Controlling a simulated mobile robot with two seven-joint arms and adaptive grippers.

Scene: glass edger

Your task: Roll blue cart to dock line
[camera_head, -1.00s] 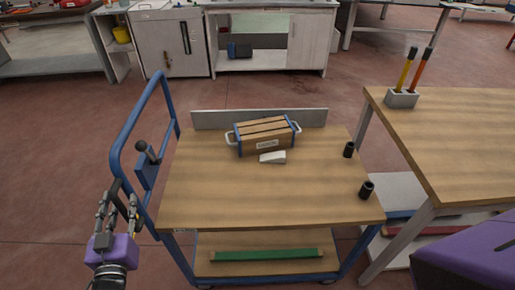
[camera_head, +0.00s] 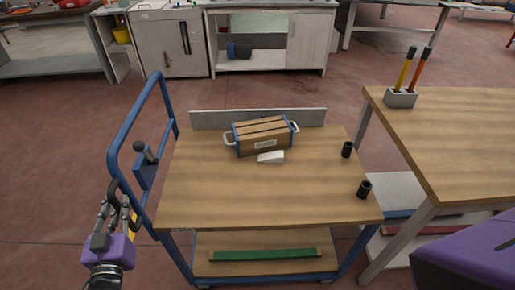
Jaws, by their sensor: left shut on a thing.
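The blue cart (camera_head: 180,215) stands in the middle of the camera_head view, with a wooden top, a lower shelf and a blue tube handle (camera_head: 122,118) on its left side. A dark lever (camera_head: 142,149) with a round knob sits on a blue plate by the handle. My left gripper (camera_head: 122,196) is at the near lower end of the handle and is shut on it; the fingers partly hide the contact. A purple part of my right arm shows at the bottom right, but its gripper is out of view. No dock line can be made out.
On the cart top are a wooden crate (camera_head: 262,136), a white block (camera_head: 271,157) and two black cylinders (camera_head: 347,149). A green bar (camera_head: 264,254) lies on the lower shelf. A wooden table (camera_head: 450,150) stands close on the right. Open floor (camera_head: 60,150) lies left.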

